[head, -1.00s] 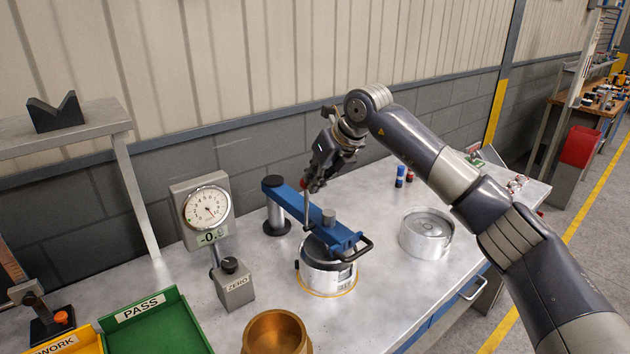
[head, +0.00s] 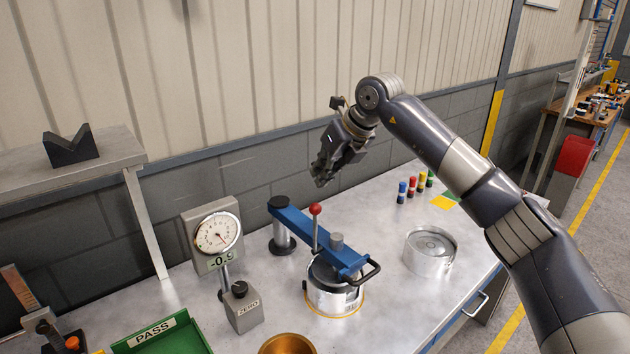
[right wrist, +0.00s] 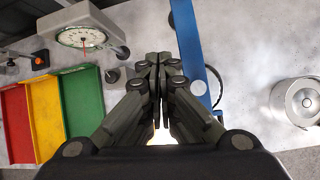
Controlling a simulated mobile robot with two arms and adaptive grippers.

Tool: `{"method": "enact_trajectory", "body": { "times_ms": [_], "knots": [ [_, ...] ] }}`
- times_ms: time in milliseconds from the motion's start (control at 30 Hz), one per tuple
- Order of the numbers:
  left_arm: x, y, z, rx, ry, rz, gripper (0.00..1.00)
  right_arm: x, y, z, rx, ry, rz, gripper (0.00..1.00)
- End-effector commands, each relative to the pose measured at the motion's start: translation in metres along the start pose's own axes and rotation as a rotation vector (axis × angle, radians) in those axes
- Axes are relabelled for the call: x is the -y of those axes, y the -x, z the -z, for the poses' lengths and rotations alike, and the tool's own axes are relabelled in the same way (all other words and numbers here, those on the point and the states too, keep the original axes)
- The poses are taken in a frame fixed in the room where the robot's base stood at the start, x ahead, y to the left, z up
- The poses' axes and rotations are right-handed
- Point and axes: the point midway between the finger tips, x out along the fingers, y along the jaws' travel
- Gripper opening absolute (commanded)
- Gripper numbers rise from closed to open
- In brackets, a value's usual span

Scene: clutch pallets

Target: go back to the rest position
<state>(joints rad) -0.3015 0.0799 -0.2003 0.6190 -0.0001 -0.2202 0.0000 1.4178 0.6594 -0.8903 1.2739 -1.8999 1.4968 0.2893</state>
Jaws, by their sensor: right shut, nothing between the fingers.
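My right gripper (head: 326,168) is raised above the bench, up and to the right of the blue press arm (head: 315,238). It is shut and empty; its closed fingers (right wrist: 160,68) also show in the right wrist view. The red-knobbed lever (head: 315,210) stands upright on the blue arm, clear of the gripper. Under the arm sits a silver cylindrical part (head: 330,298) on a yellow ring. My left gripper is in neither view.
A dial gauge (head: 216,234) reading -0.9 stands left of the press. A silver round part (head: 430,250) and several coloured small cylinders (head: 411,187) are on the right. A brass cup (head: 288,345) and green PASS tray (head: 165,338) are in front. A raised shelf (head: 70,172) is at left.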

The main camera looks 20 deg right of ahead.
Motion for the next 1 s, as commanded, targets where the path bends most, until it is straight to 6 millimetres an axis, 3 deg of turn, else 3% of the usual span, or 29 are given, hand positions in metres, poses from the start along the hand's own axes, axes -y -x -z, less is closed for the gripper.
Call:
{"method": "enact_trajectory", "body": {
  "times_ms": [33, 167, 600, 700, 767, 867, 1000],
  "knots": [
    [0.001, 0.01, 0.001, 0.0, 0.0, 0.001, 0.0, 0.001, 0.011, -0.005, 0.0, -0.001, 0.001, 0.0],
    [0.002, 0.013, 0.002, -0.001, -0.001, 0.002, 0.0, 0.002, 0.018, -0.008, -0.001, 0.0, 0.001, 0.0],
    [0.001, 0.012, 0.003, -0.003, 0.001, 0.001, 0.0, 0.002, 0.017, -0.007, 0.0, 0.001, 0.0, 0.0],
    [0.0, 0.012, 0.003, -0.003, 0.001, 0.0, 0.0, -0.006, 0.011, -0.006, 0.007, 0.008, -0.026, 0.0],
    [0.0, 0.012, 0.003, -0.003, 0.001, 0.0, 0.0, -0.022, 0.001, -0.005, 0.02, 0.018, -0.074, 0.0],
    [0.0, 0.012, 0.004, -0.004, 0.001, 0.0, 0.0, -0.07, -0.022, -0.001, 0.07, 0.035, -0.229, 0.0],
    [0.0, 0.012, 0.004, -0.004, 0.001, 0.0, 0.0, -0.171, -0.041, 0.012, 0.197, -0.011, -0.584, 0.0]
  ]
}}
